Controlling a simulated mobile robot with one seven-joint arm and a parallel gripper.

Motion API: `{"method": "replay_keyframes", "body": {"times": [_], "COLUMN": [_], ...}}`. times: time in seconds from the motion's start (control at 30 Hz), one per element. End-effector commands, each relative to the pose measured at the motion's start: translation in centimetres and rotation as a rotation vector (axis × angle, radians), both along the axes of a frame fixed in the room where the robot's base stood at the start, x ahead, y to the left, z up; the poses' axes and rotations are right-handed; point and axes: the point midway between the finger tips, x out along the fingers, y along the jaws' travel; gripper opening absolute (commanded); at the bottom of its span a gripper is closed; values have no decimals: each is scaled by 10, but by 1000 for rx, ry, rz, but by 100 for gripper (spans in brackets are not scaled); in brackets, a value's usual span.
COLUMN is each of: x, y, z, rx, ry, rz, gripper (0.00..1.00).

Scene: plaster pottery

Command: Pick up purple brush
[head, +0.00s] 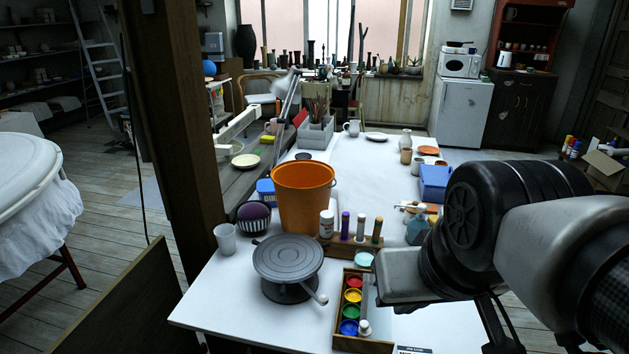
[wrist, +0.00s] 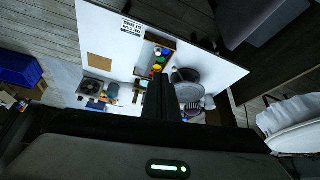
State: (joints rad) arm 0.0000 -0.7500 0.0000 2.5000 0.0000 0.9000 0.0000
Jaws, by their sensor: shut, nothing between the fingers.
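The purple brush (head: 345,224) stands upright in a wooden holder (head: 352,246) on the white table, between a white bottle (head: 326,224) and other upright brushes (head: 361,227). In the wrist view I cannot make it out; it is too small or hidden. My gripper's dark fingers (wrist: 158,82) are shut and empty in the wrist view, well above the table. In the head view my arm comes in from the right, its end over the right front of the table, right of the holder. The fingertips are not clear there.
A grey turntable (head: 288,258) and an orange bucket (head: 303,194) stand left of the holder. A wooden paint box (head: 342,308) with several colour pots lies in front. A white cup (head: 226,238) stands near the left edge. The table's middle back (head: 370,165) is mostly clear.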

Motion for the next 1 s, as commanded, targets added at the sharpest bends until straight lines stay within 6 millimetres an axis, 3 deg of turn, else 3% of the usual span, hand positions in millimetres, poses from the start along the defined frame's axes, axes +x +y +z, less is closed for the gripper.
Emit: {"method": "replay_keyframes", "body": {"times": [0.3, 0.43, 0.53, 0.67, 0.8, 1.0], "x": [0, 5, 25, 81, 159, 273], "y": [0, 0, 0, 0, 0, 0], "z": [0, 4, 15, 37, 50, 34], "rx": [0, 0, 1, 1, 3, 2], "ry": [0, 1, 9, 25, 41, 62], "rz": [0, -1, -5, -17, -33, -55], "gripper": [0, 20, 23, 23, 23, 23]}}
